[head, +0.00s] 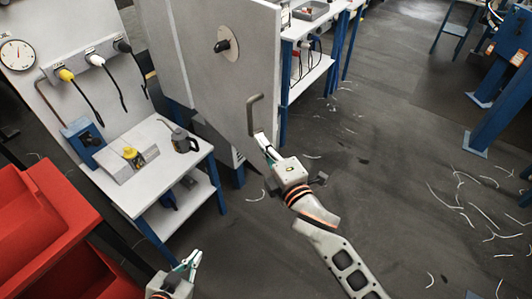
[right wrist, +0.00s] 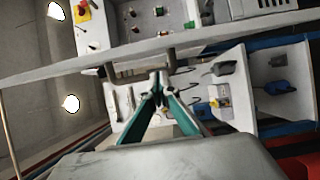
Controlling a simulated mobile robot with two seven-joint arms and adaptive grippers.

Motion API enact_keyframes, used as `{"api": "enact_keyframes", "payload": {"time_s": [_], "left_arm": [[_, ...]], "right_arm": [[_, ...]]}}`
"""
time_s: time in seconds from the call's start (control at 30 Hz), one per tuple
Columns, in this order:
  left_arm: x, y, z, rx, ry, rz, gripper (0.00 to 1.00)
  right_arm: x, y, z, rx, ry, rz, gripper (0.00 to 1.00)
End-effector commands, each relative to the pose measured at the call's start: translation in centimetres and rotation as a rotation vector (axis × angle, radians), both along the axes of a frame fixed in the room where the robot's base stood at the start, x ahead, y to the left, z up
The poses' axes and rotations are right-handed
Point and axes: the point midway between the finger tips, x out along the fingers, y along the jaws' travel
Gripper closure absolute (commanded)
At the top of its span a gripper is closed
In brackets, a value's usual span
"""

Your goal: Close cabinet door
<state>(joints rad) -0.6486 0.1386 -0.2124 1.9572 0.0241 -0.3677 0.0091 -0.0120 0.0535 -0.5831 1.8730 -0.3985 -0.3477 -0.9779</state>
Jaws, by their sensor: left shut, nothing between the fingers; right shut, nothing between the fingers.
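The white cabinet door (head: 210,85) stands upright at the centre of the head view, angled out from the white panel behind it. It carries a round plate with a black knob (head: 222,45) and a grey bar handle (head: 253,115) near its right edge. The handle also shows in the right wrist view (right wrist: 125,77). My right gripper (head: 262,138) is shut and empty, its tips close to the handle's lower end; I cannot tell whether they touch. In the right wrist view its teal fingers (right wrist: 158,80) meet just below the handle. My left gripper (head: 190,261) is shut and empty at the bottom, away from the door.
Red bins (head: 45,215) are at the lower left. The floor (head: 370,140) to the right is mostly open, with scattered white strands.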

Motion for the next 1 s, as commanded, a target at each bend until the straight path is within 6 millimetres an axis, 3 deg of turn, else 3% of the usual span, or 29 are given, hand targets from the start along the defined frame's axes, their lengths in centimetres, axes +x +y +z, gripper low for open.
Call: {"api": "enact_keyframes", "payload": {"time_s": [0.2, 0.77, 1.0], "left_arm": [[0.0, 0.1, 0.6, 0.001, -0.001, 0.0, 1.0], [0.0, 0.3, 0.4, 0.005, 0.003, 0.004, 1.0], [0.0, 0.3, 0.2, 0.003, 0.003, 0.004, 1.0]], "right_arm": [[1.4, -1.9, 0.0, -0.002, 0.001, 0.0, 1.0], [1.8, -2.4, 0.0, 0.0, 0.001, 0.004, 1.0], [2.5, -3.5, 0.0, -0.006, -0.003, 0.044, 1.0]]}}
